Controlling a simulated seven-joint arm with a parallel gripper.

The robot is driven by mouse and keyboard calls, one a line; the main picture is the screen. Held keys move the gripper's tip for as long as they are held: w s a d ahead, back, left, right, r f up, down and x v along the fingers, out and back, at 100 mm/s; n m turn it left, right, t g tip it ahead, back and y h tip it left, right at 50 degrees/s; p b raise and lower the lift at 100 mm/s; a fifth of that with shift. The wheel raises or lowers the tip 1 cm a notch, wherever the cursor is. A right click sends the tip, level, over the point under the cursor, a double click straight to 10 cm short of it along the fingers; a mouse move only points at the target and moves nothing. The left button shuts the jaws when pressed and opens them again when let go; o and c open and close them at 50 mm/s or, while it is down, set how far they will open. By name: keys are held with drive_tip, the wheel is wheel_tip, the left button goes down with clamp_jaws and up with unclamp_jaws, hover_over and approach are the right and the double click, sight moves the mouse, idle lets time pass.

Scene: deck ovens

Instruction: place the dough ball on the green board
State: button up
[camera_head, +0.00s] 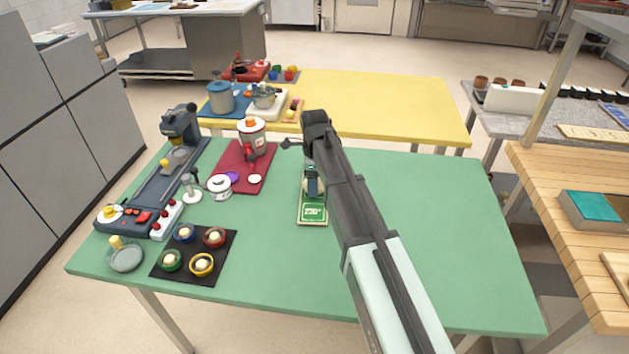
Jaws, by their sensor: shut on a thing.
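My gripper (312,190) points down over the green table (430,220), just above a small green board (313,212) with a pale border and white markings. It is shut on a small cream-coloured thing, likely the dough ball (306,188), of which only a sliver shows beside the fingers. The arm and fingers hide the far part of the board. I cannot tell whether the ball touches the board.
A black mat (236,262) holds several coloured bowls with pale contents. A dark red mat (262,176) with a blender (251,138) lies left of my gripper. The table's right side is clear. A yellow table (390,105) stands behind.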

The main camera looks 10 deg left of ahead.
drive_tip(key=shift+f, duration=0.1)
drive_tip(key=o, duration=1)
wheel_tip(320, 180, up, 12)
idle(0.4)
